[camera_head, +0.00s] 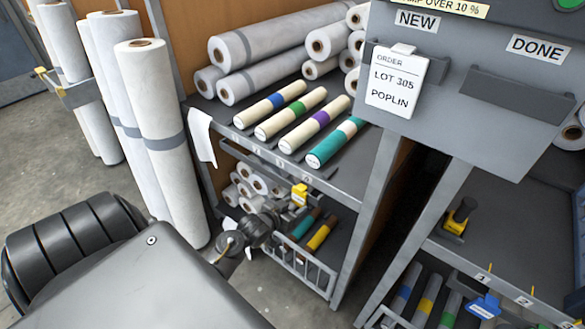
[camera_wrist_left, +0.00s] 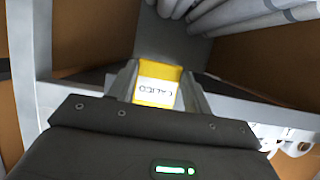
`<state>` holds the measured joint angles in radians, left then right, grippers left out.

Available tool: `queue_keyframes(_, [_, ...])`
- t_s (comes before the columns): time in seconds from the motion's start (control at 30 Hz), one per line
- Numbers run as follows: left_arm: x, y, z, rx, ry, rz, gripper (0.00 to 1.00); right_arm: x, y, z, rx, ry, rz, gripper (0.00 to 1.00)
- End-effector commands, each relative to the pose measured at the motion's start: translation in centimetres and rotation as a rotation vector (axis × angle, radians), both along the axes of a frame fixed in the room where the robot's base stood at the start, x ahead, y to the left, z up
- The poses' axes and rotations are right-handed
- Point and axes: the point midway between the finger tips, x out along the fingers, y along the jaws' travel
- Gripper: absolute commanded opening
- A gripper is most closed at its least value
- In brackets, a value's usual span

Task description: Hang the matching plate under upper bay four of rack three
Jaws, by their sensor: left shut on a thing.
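My left gripper (camera_head: 292,203) is shut on a yellow plate (camera_head: 299,194), low in front of the near rack's upper shelf edge. In the left wrist view the yellow plate (camera_wrist_left: 157,84) sits between the fingers, with a white label whose inverted word looks like CALICO. The near rack's upper shelf (camera_head: 352,173) carries a row of rolls: blue-banded (camera_head: 270,104), green-banded (camera_head: 291,113), purple-banded (camera_head: 311,123), and teal with a pale band (camera_head: 336,141) at the right end. Small bay marks on its front edge are hard to read. My right gripper is out of view.
A wire-fronted lower shelf (camera_head: 305,264) holds teal and yellow rolls. Tall white rolls (camera_head: 152,120) stand left of the rack. At right, a second rack (camera_head: 500,262) has a blue plate (camera_head: 484,305) and a yellow-handled tool (camera_head: 460,217). A grey board (camera_head: 450,115) overhangs the right side.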

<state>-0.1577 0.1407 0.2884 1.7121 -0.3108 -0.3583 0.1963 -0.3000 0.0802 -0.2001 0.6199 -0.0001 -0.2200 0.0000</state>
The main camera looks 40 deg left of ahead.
Motion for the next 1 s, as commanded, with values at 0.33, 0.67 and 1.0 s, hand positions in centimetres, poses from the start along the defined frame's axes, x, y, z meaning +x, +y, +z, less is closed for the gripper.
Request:
queue_keyframes(0.33, [0.0, 0.0, 0.0, 0.0, 0.0, 0.0, 0.73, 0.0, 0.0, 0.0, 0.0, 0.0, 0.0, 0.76])
queue_keyframes(0.67, [-0.3, 0.0, 0.0, 0.0, 0.001, 0.0, 0.75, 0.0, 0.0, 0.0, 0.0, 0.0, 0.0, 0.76])
queue_keyframes(1.0, [-5.6, -0.1, 2.0, 0.003, 0.001, 0.0, 0.75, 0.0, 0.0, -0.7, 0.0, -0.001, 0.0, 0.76])
